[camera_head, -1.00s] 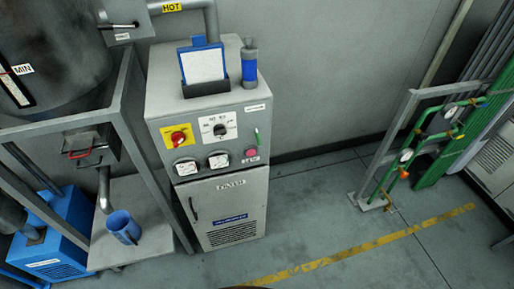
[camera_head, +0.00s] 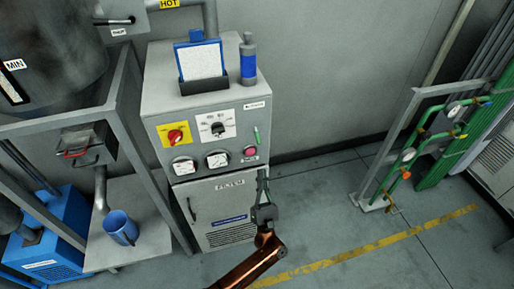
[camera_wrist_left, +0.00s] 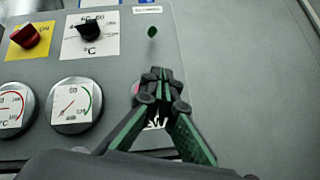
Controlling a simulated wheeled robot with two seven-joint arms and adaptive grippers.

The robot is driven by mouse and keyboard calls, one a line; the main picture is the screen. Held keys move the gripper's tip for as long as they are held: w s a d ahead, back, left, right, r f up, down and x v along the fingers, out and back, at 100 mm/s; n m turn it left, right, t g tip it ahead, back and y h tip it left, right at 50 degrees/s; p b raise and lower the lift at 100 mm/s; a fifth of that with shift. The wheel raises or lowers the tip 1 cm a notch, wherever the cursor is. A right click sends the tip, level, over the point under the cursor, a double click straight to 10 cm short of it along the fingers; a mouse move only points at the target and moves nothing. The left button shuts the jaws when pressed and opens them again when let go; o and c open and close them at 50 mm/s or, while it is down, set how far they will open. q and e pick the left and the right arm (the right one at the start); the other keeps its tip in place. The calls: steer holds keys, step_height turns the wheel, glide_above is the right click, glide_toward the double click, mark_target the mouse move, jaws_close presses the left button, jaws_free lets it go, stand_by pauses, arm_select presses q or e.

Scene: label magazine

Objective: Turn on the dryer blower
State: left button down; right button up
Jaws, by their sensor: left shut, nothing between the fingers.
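The grey dryer cabinet (camera_head: 160,110) stands against the wall. A pink-red button (camera_head: 250,151) sits below the lever. My left gripper (camera_head: 262,174) is shut and empty, in front of the cabinet, below the button in the head view. In the left wrist view its fingertips (camera_wrist_left: 161,73) partly cover the button and appear just below the lever. I cannot tell whether they touch the panel.
A red knob (camera_head: 175,134) on a yellow plate, a black dial (camera_head: 218,129) and two gauges (camera_head: 217,159) share the panel.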

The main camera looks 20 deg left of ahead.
mark_target(258, 137)
arm_select(q)
steer(key=r+n+y, duration=0.1)
steer(key=r+n+g+y, duration=0.1)
steer(key=n, duration=0.1)
steer(key=shift+s+a+n+y, duration=0.2)
steer(key=shift+s+n+y, duration=0.1)
arm_select(e)
steer(key=shift+w, duration=0.15)
arm_select(q)
steer(key=p+x, duration=0.2)
steer(key=x, duration=0.8)
arm_select(e)
steer(key=shift+w+a+r, duration=0.15)
steer(key=shift+w+r, duration=0.1)
steer(key=shift+r, duration=0.2)
steer(key=shift+w+a+r, duration=0.1)
steer(key=shift+w+r, duration=0.1)
steer(key=shift+r, duration=0.25)
steer(key=shift+d+r, duration=0.1)
steer(key=shift+d, duration=0.1)
